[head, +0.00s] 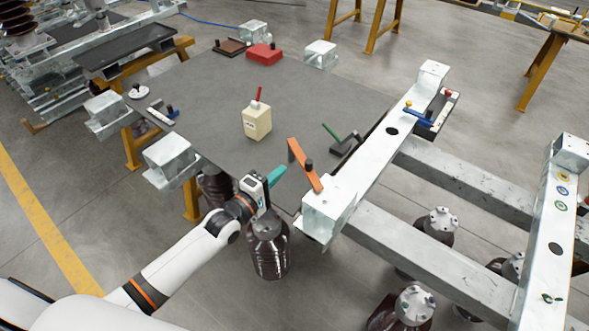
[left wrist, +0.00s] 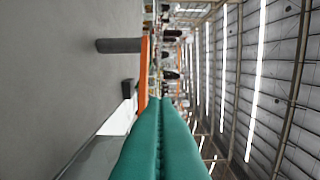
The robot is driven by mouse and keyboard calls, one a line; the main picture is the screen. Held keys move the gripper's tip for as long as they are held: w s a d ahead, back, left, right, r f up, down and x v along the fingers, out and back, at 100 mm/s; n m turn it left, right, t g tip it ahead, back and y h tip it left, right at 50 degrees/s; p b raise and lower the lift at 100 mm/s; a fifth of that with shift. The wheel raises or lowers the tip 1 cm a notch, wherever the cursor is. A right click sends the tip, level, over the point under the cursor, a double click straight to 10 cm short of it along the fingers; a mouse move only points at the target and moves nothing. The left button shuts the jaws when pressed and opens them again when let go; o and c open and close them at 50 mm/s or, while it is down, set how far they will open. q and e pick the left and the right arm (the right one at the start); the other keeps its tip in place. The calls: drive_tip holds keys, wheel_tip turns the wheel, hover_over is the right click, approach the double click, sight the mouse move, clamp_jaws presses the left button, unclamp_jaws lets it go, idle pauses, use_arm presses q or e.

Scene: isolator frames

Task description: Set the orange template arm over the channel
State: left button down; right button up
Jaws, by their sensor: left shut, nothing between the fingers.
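The orange template arm (head: 299,163) stands at the right front of the dark grey tabletop (head: 200,100), with a black knob on it. Its lower end reaches the near end of the pale metal channel (head: 372,152); I cannot tell whether it touches. My left gripper (head: 277,175) is just left of the arm, low over the table's front edge. Its teal fingers are shut together and empty. In the left wrist view the fingers (left wrist: 158,102) point along the orange arm (left wrist: 143,75), which shows edge-on just beyond the tips. My right gripper is not in view.
A cream bottle with a red stick (head: 257,121) stands mid-table. A black block with a green handle (head: 344,143) lies right of the orange arm. A red box (head: 264,54) is at the back. A blue-handled clamp (head: 417,114) sits on the channel. Dark ribbed insulators (head: 269,252) stand below.

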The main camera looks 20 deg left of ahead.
sight(306, 167)
use_arm(q)
drive_tip(key=shift+w+d+p, duration=0.15)
drive_tip(key=shift+w+d, duration=0.2)
drive_tip(key=shift+d, duration=0.3)
drive_tip(key=shift+w+d+p, duration=0.15)
drive_tip(key=shift+w+d, duration=0.25)
drive_tip(key=shift+d, duration=0.25)
drive_tip(key=shift+w+d+p, duration=0.15)
drive_tip(key=shift+w+d, duration=0.2)
drive_tip(key=shift+d, duration=0.3)
drive_tip(key=shift+w+d, duration=0.2)
drive_tip(key=shift+d, duration=0.25)
drive_tip(key=shift+w+d, duration=0.2)
drive_tip(key=shift+d, duration=0.25)
drive_tip(key=shift+a, duration=0.1)
